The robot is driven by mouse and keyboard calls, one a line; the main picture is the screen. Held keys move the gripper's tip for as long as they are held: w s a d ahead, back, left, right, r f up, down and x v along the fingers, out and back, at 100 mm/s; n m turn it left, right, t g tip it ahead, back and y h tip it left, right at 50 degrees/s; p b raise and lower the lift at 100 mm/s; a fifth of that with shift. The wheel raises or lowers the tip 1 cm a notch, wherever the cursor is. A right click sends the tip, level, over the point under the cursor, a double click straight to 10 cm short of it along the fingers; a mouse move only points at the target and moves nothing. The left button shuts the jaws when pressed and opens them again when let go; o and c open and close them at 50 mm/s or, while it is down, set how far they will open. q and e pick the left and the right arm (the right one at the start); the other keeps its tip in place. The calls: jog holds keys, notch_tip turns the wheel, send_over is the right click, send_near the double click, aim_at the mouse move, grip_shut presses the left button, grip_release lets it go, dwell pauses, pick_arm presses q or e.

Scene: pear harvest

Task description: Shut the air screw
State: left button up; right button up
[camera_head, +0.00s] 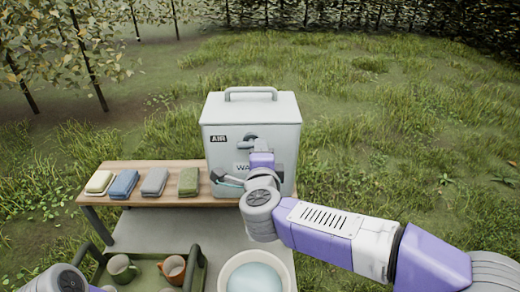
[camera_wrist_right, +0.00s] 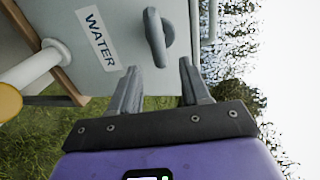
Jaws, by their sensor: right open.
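The grey dispenser box (camera_head: 252,110) stands on the wooden bench, with an AIR label (camera_head: 219,139) on its front. The air screw (camera_head: 249,138), a grey knob with an oblong wing, sits right of that label. In the right wrist view the screw (camera_wrist_right: 157,37) is just ahead of the fingertips, between their lines and apart from them. My right gripper (camera_wrist_right: 160,75) is open and empty. In the head view its wrist covers part of the WATER label and the box's lower front. Only a part of my left arm shows at the bottom left; its gripper is out of view.
The spout (camera_wrist_right: 35,70) sticks out below the WATER label (camera_wrist_right: 98,38). Several coloured blocks (camera_head: 154,182) lie on the bench (camera_head: 140,199) to the left. A green tray (camera_head: 193,263) with cups and a pale bowl (camera_head: 229,269) are in front.

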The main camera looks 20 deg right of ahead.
jog(key=v, duration=0.4)
dwell(0.3)
